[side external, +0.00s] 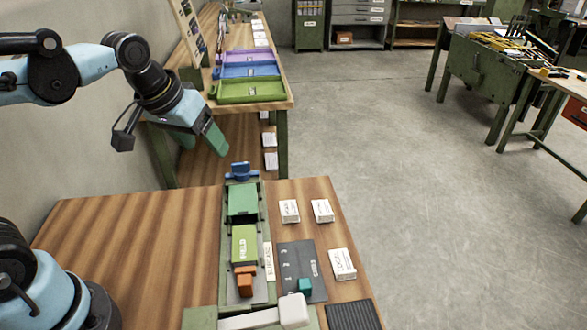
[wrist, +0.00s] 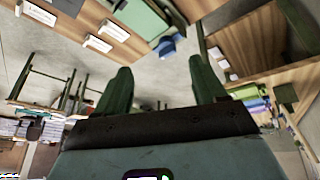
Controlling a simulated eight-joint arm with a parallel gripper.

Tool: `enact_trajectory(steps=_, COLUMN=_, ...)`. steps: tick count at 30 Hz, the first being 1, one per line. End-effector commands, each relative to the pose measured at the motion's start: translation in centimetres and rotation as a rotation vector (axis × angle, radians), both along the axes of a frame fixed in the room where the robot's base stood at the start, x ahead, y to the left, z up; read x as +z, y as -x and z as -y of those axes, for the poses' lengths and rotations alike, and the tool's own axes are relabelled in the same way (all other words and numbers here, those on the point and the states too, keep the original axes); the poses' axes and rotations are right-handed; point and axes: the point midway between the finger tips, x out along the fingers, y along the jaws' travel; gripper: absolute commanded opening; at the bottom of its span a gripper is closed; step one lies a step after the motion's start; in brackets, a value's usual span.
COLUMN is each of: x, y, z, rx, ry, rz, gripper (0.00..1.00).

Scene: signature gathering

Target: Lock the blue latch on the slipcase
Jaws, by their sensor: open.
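The blue latch (side external: 240,172) sits at the far end of the long grey-green slipcase (side external: 262,222) on the near table. In the wrist view the blue latch (wrist: 172,45) shows at the top, beside a green block (wrist: 143,17). In the side view a dark green block (side external: 242,203) and a lighter green block marked FIELD (side external: 244,245) lie in the slipcase. My gripper (side external: 201,143) is open and empty, in the air up and left of the latch, apart from it. Its two green fingers (wrist: 157,75) are spread in the wrist view. I cannot tell the latch's exact position.
An orange piece (side external: 245,282) and a white-ended lever (side external: 290,311) are at the near end. White cards (side external: 289,211) and a dark grey plate (side external: 302,268) lie to the right. The table's left part is clear. Another table behind holds green (side external: 250,90), blue and purple trays.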

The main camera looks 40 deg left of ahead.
Motion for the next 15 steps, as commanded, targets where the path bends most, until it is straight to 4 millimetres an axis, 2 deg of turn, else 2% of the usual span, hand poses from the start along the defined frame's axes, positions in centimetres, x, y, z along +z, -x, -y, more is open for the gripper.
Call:
enact_trajectory(steps=1, x=0.7, y=-1.1, z=-0.2, rx=0.043, ry=0.019, rz=-0.037, gripper=0.7)
enact_trajectory(steps=6, x=1.8, y=-4.1, z=-0.6, rx=0.198, ry=0.072, rz=-0.164, gripper=0.7)
enact_trajectory(steps=15, x=1.9, y=-8.8, z=-1.5, rx=0.456, ry=0.124, rz=-0.363, gripper=0.7)
